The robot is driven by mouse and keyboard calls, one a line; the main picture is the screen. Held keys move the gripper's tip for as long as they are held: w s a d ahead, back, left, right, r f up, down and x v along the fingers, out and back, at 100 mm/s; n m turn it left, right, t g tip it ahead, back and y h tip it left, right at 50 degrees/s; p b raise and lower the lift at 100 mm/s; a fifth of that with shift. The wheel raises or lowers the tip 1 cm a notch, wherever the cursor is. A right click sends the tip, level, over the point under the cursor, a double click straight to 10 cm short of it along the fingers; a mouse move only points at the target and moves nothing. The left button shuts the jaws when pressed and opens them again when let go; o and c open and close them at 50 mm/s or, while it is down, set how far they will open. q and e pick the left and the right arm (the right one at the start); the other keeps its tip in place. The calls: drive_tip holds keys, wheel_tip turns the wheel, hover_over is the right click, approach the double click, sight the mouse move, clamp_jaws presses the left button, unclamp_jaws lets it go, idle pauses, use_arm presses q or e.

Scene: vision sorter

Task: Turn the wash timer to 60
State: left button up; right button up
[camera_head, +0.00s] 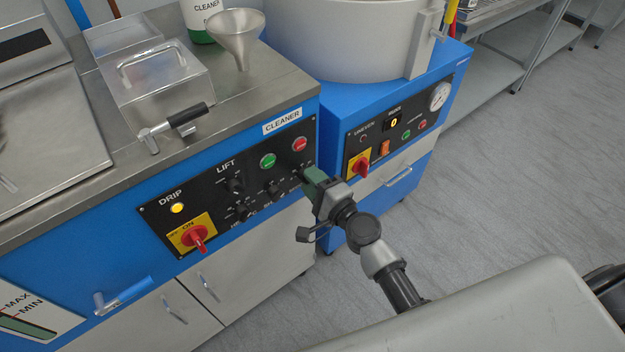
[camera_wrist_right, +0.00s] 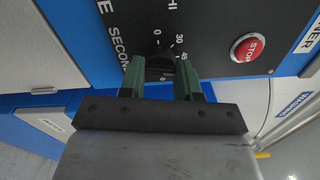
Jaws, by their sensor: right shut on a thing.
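The wash timer is a black knob (camera_wrist_right: 160,66) on the black control panel. In the right wrist view its dial shows the marks 0, 30 and 45 and part of the word SECONDS. No 60 mark can be made out, and the pointer's setting cannot be told. My right gripper (camera_wrist_right: 160,78) has its green fingers shut on the knob, one on each side. In the head view my right gripper (camera_head: 308,180) is at the right end of the cleaner's panel (camera_head: 210,200) and hides the knob. My left gripper is not in view.
A red STOP button (camera_wrist_right: 248,48) sits close to the knob. The head view shows a green button (camera_head: 267,160), other black knobs (camera_head: 236,186) and a red switch (camera_head: 198,243) on the panel. A second blue machine (camera_head: 440,60) stands to the right, near my gripper.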

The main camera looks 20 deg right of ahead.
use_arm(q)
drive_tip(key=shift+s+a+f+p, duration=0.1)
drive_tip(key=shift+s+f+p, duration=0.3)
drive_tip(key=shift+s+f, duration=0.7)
use_arm(e)
drive_tip(key=m, duration=0.6)
drive_tip(key=shift+f+m, duration=0.15)
drive_tip(key=shift+m, duration=0.25)
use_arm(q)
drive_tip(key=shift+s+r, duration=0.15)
use_arm(e)
drive_tip(key=o, duration=0.9)
drive_tip(key=shift+o, duration=0.2)
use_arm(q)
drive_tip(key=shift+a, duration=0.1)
